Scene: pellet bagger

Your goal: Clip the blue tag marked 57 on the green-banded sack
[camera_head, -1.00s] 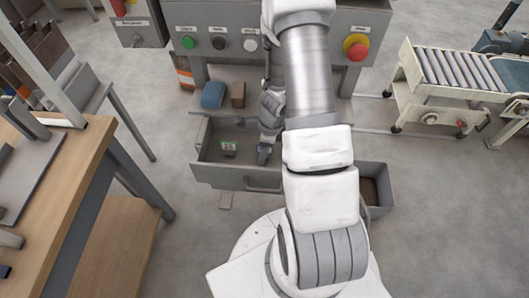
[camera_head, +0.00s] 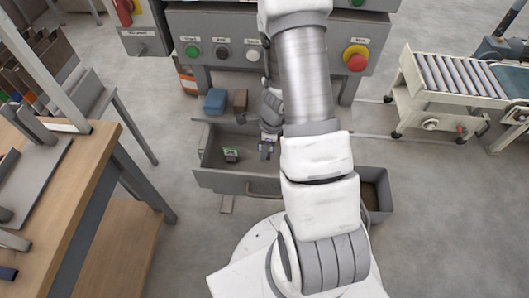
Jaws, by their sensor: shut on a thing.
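An open grey drawer (camera_head: 225,180) stands out from below the machine, in the middle of the view. My gripper (camera_head: 267,141) is over its right part, partly hidden by my own arm. It is shut on a small bluish piece that looks like the blue tag (camera_head: 266,149); its number cannot be read. A tag with a green top (camera_head: 231,154) is in the drawer, left of my gripper. I cannot make out a green-banded sack for certain.
The machine panel (camera_head: 222,68) with its buttons is above the drawer. A blue block (camera_head: 214,101) and a brown block (camera_head: 240,99) sit behind the drawer. A wooden workbench (camera_head: 80,165) is at left, a roller conveyor (camera_head: 455,75) at right.

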